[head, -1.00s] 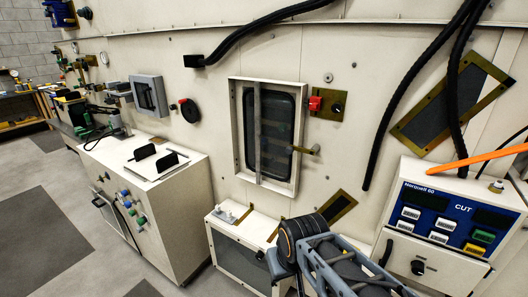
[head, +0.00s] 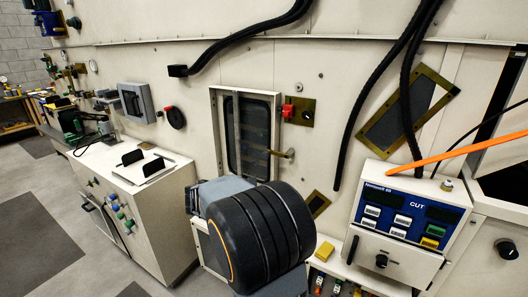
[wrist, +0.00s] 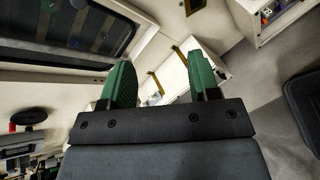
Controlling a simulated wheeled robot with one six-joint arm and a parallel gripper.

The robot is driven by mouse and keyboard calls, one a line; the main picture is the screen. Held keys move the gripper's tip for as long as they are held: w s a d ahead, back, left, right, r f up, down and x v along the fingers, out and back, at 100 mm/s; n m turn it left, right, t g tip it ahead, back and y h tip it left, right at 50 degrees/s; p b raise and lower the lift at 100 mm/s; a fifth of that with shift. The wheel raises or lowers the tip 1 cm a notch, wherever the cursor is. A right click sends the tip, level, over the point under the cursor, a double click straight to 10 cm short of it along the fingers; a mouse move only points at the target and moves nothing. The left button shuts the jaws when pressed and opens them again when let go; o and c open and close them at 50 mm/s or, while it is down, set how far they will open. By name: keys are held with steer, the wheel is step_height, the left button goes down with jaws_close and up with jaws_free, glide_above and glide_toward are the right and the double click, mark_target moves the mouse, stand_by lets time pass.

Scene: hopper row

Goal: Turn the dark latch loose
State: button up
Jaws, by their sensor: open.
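My gripper (wrist: 162,80) is open and empty in the wrist view, its two green-padded fingers apart. No piece that I can name for sure as the dark latch stands out. A dark-windowed hatch (head: 247,136) in a pale frame is on the wall in the head view, with a brass handle (head: 283,154) at its right. Its dark window (wrist: 65,30) also shows at the upper left of the wrist view, beyond the fingers. A black knob (head: 307,115) sits on a brass plate beside a red piece (head: 288,111). My arm hides my gripper in the head view.
A black round knob (head: 175,118) with a red piece is left of the hatch. A white cabinet (head: 150,215) stands at the left, a blue-faced control box (head: 410,212) at the right. Black hoses (head: 365,110) hang on the wall. Grey floor is free at the far left.

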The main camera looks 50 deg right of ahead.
mark_target(264, 155)
steer(key=w+d+n+t+h+p, duration=0.1)
steer(key=w+d+n, duration=0.2)
steer(key=d, duration=0.4)
steer(key=w+d+r+n+t+h+p, duration=0.1)
steer(key=w+d+n+h+p, duration=0.1)
steer(key=w+d, duration=0.3)
steer(key=w+d+n+t+h+p, duration=0.1)
steer(key=w+d+n+p, duration=0.1)
steer(key=d, duration=0.7)
steer(key=shift+w+d+r+n+h, duration=0.2)
steer(key=shift+w+n, duration=0.25)
steer(key=shift+w, duration=0.05)
steer(key=shift+w+d+r+n+h, duration=0.15)
steer(key=shift+w+n+h, duration=0.05)
steer(key=shift+w+n, duration=0.3)
steer(key=shift+c, duration=0.5)
jaws_close()
